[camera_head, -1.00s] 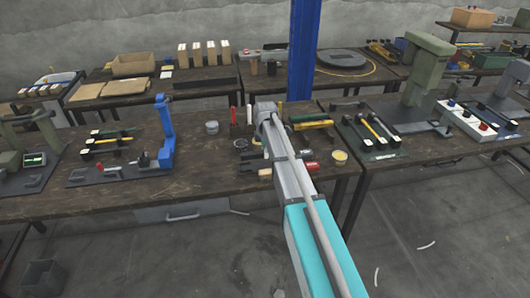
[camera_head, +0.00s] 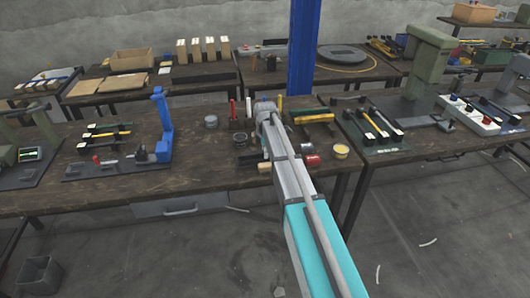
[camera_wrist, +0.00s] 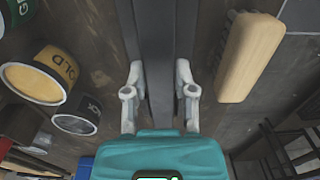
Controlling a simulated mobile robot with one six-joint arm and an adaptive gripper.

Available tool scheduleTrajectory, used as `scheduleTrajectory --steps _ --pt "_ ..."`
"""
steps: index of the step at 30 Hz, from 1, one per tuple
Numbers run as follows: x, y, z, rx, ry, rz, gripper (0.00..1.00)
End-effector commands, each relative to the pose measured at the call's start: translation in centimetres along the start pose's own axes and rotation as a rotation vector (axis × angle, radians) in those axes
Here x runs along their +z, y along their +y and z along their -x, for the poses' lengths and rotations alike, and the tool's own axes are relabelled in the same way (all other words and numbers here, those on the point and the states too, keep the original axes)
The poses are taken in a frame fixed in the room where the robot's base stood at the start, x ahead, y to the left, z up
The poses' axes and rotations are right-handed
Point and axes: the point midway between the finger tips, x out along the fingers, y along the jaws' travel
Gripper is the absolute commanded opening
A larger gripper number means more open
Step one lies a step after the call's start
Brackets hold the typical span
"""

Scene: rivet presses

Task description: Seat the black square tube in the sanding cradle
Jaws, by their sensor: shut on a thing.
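The black square tube (camera_wrist: 157,35) shows in the wrist view as a long dark bar running up the middle of the picture. My gripper (camera_wrist: 159,80) is shut on it, with one pale finger on each side. The tube's far end runs out of the top of the picture. In the head view, my own arm hides the gripper and the tube over the middle bench. I cannot make out the sanding cradle with certainty in either view.
In the wrist view, paint cans, one gold-labelled (camera_wrist: 55,68), stand left and a wooden-backed brush (camera_wrist: 249,55) lies right. In the head view, a blue post (camera_head: 301,50) rises behind my arm. A blue press (camera_head: 163,125) stands left on the bench (camera_head: 60,200).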

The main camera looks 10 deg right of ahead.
Motion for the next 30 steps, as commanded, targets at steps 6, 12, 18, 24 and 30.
scheduleTrajectory --steps 6,12,18,24,30 --pt "0.0 0.0 -0.1 0.000 0.000 0.000 0.00" --pt "-0.1 0.0 -0.4 0.000 0.000 0.001 0.00" --pt "-0.1 0.0 -0.7 0.000 0.000 0.001 0.00" --pt "-0.1 0.0 -0.9 0.000 0.000 0.001 0.00" --pt "-0.1 0.0 -1.2 0.000 0.000 0.001 0.00"
